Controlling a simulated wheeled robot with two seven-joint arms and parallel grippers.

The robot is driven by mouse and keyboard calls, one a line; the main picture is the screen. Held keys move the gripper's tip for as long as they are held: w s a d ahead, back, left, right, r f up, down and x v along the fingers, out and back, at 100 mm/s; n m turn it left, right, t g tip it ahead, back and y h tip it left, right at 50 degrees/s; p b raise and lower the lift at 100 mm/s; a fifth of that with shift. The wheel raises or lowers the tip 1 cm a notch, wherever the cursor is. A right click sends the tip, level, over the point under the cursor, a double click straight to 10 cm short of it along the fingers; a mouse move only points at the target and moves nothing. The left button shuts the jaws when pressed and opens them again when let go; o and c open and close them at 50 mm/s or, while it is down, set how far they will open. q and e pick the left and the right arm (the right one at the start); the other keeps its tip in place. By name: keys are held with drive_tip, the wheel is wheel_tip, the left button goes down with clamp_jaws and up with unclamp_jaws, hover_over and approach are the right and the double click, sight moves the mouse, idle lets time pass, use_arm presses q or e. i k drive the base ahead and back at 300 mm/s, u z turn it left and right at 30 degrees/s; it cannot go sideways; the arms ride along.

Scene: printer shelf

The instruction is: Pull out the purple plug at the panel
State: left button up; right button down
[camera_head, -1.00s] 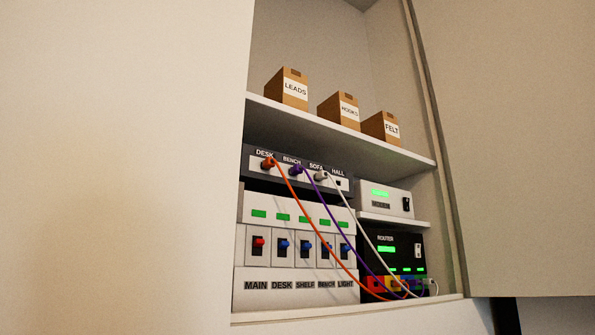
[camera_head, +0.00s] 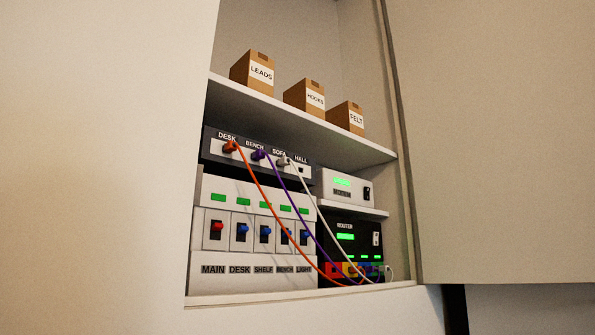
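The dark panel (camera_head: 212,143) on the left of the shelf has sockets labelled DESK, BENCH, SOFA and HALL. The purple plug (camera_head: 258,155) sits in the BENCH socket, and its purple cable (camera_head: 300,200) runs down right to the router (camera_head: 345,228). An orange plug (camera_head: 230,147) is in DESK to its left. Neither of my grippers is in view.
Below the panel stands a white switch unit (camera_head: 210,185) with several switches; the cables hang across its front. A modem (camera_head: 345,187) stands above the router. Boxes (camera_head: 252,72) stand on the upper shelf (camera_head: 300,121). A cabinet door (camera_head: 490,140) is at the right.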

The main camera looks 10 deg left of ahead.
sight(259, 154)
drive_tip(key=z, duration=1.95)
drive_tip(key=i, duration=1.85)
drive_tip(key=u, duration=3.2)
